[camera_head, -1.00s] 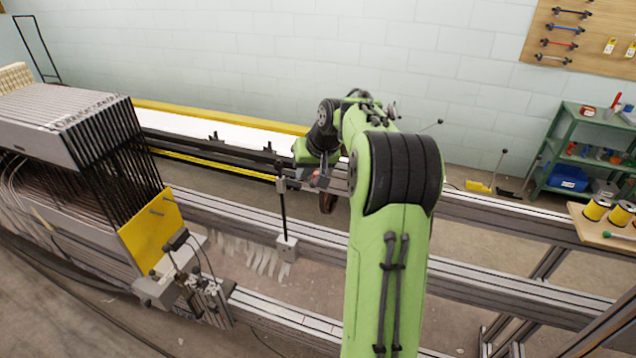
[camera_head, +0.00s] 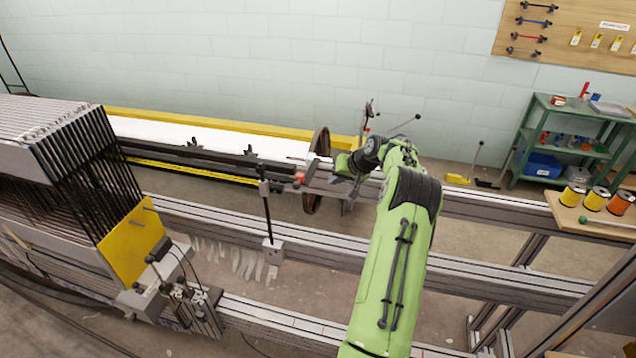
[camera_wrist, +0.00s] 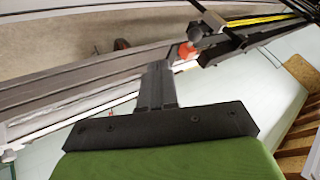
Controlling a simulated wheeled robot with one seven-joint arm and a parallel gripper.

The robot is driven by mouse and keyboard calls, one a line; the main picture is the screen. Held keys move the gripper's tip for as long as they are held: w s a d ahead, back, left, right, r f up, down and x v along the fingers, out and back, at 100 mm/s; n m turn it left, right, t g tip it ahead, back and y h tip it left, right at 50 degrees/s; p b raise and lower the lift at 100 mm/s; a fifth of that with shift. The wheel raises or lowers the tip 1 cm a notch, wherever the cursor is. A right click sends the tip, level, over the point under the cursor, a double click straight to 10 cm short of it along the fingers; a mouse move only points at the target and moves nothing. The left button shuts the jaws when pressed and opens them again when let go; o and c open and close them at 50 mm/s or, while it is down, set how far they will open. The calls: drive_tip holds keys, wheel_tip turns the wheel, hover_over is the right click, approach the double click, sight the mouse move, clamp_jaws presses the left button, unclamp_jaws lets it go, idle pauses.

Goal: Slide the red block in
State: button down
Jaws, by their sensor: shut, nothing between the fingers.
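The red block (camera_head: 300,178) sits at the right end of the long dark rail, just right of the thin black post; it also shows in the wrist view (camera_wrist: 186,50) beside a black part. My gripper (camera_head: 357,190) is to the right of the red block, with a gap between them in the head view. In the wrist view my gripper (camera_wrist: 158,68) shows its dark fingers together, with nothing between them, pointing toward the rail close to the block. Whether the fingertips touch anything is hard to tell.
The black post (camera_head: 267,215) stands left of the block. A dark round disc (camera_head: 320,142) rises behind the rail. The heddle frames with a yellow plate (camera_head: 130,240) stand at left. Thread spools (camera_head: 597,198) lie on a board at right.

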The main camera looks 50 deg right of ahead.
sight(298, 182)
drive_tip(key=w+a+f+p, duration=0.2)
drive_tip(key=w+f, duration=0.4)
drive_tip(key=w, duration=0.3)
drive_tip(key=shift+a, duration=0.2)
drive_tip(key=shift+f, duration=0.1)
